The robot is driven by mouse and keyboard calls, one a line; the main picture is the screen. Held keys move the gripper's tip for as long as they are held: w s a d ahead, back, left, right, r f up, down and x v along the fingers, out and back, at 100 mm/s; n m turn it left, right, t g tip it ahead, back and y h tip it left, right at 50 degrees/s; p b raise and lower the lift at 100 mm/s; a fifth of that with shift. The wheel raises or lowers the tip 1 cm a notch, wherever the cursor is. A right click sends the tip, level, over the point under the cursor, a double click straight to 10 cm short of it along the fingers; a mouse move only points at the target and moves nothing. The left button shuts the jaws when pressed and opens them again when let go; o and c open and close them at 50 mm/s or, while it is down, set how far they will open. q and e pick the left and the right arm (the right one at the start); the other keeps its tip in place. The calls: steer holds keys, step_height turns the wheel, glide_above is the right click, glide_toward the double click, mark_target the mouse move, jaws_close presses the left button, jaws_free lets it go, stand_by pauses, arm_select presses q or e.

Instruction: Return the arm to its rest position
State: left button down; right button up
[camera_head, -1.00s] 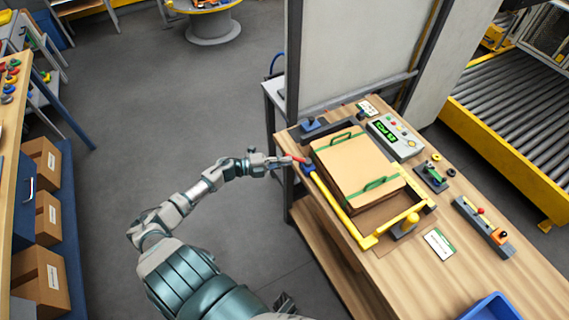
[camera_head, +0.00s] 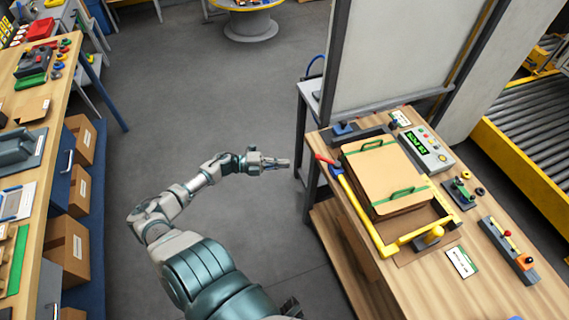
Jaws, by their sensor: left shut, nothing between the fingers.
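My left arm reaches in from the bottom of the head view, and my left gripper (camera_head: 277,164) is at its far end. The gripper is shut and empty, in the air over the grey floor, just left of the wooden table (camera_head: 480,205). It is apart from the red-tipped lever (camera_head: 327,160) at the table's left edge. A stack of tan blanks (camera_head: 385,178) with green handles sits on the table within a yellow frame (camera_head: 370,225). A small dark part at the bottom edge may belong to my right arm; I cannot make out its gripper.
A grey upright panel (camera_head: 400,50) stands behind the table. A control box (camera_head: 422,150) with a green display sits near the stack. A roller conveyor (camera_head: 525,130) is at the right. A workbench (camera_head: 40,150) with cardboard boxes (camera_head: 68,245) below stands left. The floor between is clear.

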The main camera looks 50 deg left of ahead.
arm_select(q)
steer(key=shift+d+r, duration=0.2)
steer(key=shift+d, duration=0.25)
arm_select(e)
steer(key=shift+d+f, duration=0.1)
steer(key=shift+d, duration=0.25)
arm_select(q)
steer(key=shift+f, duration=0.1)
steer(key=s+d+f+n+y, duration=0.15)
steer(key=f+n+y, duration=0.3)
steer(key=f, duration=0.55)
steer(key=s+f+n+g+y, duration=0.1)
steer(key=s+f+n+y, duration=0.25)
steer(key=f+n, duration=0.4)
steer(key=s+d+f+n+y, duration=0.15)
steer(key=f+n+y, duration=0.25)
steer(key=f, duration=0.8)
steer(key=s+d+f+n+g, duration=0.3)
steer(key=s+d+f+g, duration=0.2)
steer(key=s+d, duration=0.5)
steer(key=s+d+f+n+g, duration=0.2)
steer(key=s+d+f+g, duration=0.3)
steer(key=s+d+f, duration=0.5)
steer(key=shift+s+d+n+g+h, duration=0.35)
steer(key=shift+s+d, duration=0.2)
steer(key=shift+d, duration=0.45)
arm_select(e)
steer(key=shift+s+a, duration=0.2)
steer(key=shift+a, duration=0.05)
